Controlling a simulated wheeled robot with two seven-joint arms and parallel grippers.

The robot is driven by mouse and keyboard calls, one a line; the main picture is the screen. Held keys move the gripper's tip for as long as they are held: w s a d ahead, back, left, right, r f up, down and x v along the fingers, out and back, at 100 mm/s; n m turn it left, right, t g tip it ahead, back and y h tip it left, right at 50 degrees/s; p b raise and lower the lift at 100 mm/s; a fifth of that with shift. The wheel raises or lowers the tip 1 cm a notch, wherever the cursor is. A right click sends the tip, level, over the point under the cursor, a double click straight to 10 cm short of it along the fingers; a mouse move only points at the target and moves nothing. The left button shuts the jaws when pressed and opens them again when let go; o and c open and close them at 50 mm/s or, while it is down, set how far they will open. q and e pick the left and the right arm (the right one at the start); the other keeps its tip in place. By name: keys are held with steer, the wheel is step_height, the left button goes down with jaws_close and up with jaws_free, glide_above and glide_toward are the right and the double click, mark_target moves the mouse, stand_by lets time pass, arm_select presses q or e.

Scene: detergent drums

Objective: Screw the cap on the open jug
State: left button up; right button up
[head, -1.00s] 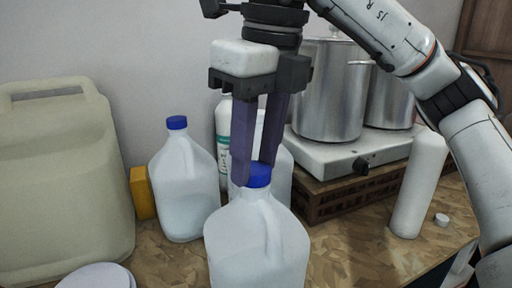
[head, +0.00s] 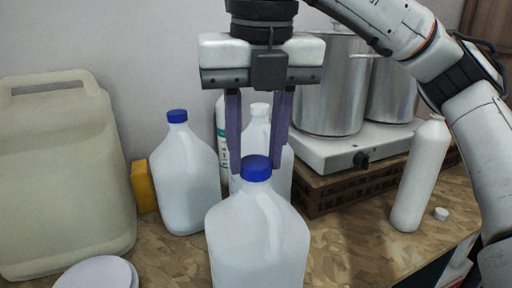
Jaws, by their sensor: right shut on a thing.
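The front jug (head: 257,240) is translucent white and stands upright at the bottom middle. A blue cap (head: 257,169) sits on its neck and looks level. My right gripper (head: 257,164) points straight down over this jug, with one purple finger on each side of the cap, shut on it. The neck and thread under the cap are hidden. My left gripper is not in view.
Another blue-capped jug (head: 187,175) stands at the left, and a white-capped jug (head: 260,128) stands behind the fingers.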

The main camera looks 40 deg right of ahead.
steer(key=shift+f, duration=0.15)
steer(key=m, duration=0.5)
steer(key=shift+m+g+h, duration=0.3)
steer(key=shift+m, duration=0.1)
steer(key=o, duration=0.8)
steer(key=shift+r, duration=0.25)
steer(key=n, duration=0.4)
steer(key=shift+n, duration=0.9)
